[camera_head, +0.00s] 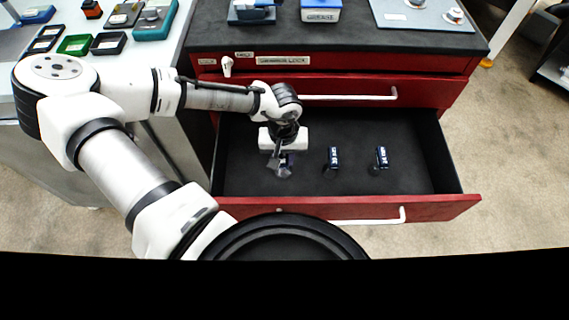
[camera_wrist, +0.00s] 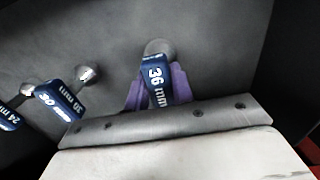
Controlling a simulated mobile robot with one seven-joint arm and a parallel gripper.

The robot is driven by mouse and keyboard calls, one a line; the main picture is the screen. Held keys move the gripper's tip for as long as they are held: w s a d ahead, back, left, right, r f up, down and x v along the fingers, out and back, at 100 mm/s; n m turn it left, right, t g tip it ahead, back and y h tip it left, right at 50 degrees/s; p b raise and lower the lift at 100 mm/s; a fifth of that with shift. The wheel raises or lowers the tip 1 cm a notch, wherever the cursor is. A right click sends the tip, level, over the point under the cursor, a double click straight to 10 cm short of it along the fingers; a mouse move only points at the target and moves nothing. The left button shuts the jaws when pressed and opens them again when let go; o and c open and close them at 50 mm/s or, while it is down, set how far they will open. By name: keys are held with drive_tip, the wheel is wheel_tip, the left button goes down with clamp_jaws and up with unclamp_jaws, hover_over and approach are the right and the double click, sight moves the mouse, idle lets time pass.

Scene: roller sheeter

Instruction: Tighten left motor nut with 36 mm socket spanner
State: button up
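The 36 mm socket spanner (camera_wrist: 155,80), with a blue labelled handle and a round metal end, lies in the open red drawer. In the wrist view its handle sits between the purple finger pads of my gripper (camera_wrist: 158,88), one pad on each side. In the head view my gripper (camera_head: 280,168) points down into the left part of the drawer and partly hides this spanner. The pads look very close to the handle, but I cannot tell whether they grip it. I cannot identify the left motor nut in either view.
The 30 mm spanner (camera_wrist: 60,98) and the 24 mm spanner (camera_wrist: 8,117) lie beside it in the drawer (camera_head: 400,208). A side bench (camera_head: 125,15) carries small trays.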

drive_tip(key=shift+r, duration=0.15)
clamp_jaws()
wheel_tip(320, 180, up, 5)
drive_tip(key=p, duration=0.5)
drive_tip(key=shift+o, duration=2.3)
unclamp_jaws()
clamp_jaws()
